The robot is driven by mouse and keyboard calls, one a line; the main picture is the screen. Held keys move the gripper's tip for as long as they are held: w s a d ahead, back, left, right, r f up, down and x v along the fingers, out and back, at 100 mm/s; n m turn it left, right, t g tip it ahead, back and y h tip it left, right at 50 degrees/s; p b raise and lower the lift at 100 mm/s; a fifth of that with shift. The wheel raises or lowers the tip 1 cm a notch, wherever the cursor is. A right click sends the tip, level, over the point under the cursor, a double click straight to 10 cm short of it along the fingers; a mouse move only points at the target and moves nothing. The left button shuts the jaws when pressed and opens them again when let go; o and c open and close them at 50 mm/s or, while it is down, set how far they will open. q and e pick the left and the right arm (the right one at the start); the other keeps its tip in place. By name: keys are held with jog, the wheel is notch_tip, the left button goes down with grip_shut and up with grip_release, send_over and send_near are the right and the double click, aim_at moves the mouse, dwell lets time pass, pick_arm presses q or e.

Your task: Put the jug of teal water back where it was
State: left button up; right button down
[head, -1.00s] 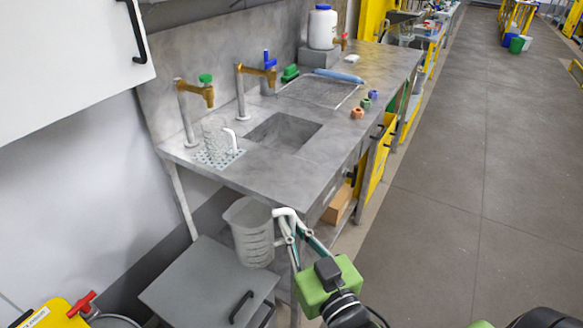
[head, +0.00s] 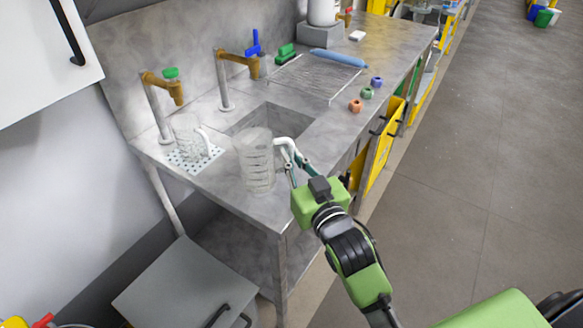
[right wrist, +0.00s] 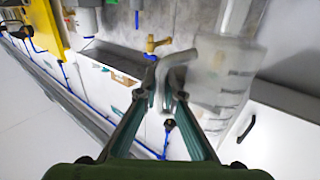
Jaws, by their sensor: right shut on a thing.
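My right gripper (head: 287,153) is shut on the white handle of a clear jug with ridged markings (head: 255,165). The jug looks upright, over or in front of the sink counter's front part; I cannot tell whether it touches the counter. No teal water shows clearly in it. In the right wrist view the fingertips (right wrist: 168,92) close around the handle and the jug body (right wrist: 222,72) is at the right. A second clear jug (head: 187,138) with a white handle stands on the perforated drain plate (head: 190,162) under the green-topped tap. My left gripper is not in view.
The sink basin (head: 268,122) lies behind the held jug. Brass taps with a green top (head: 171,73) and a blue top (head: 254,42) stand along the back. A grey cabinet (head: 180,285) stands at lower left.

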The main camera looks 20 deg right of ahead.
jog(key=w+f, duration=0.1)
jog(key=f, duration=0.1)
jog(key=w+d+f, duration=0.1)
jog(key=w+f, duration=0.1)
jog(key=w+d+f, duration=0.1)
jog(key=shift+w+d+f, duration=0.15)
jog(key=shift+w+f, duration=0.15)
jog(key=shift+f, duration=0.1)
notch_tip(320, 180, down, 3)
jog(key=shift+w+p, duration=0.1)
jog(key=shift+p, duration=0.3)
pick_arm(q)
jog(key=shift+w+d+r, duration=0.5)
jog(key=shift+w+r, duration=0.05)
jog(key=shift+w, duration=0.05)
pick_arm(e)
jog(key=shift+f, duration=0.1)
jog(key=shift+f, duration=0.2)
jog(key=c, duration=2.2)
grip_release()
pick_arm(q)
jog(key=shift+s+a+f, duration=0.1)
pick_arm(e)
jog(key=shift+o, duration=0.2)
jog(key=shift+r, duration=0.15)
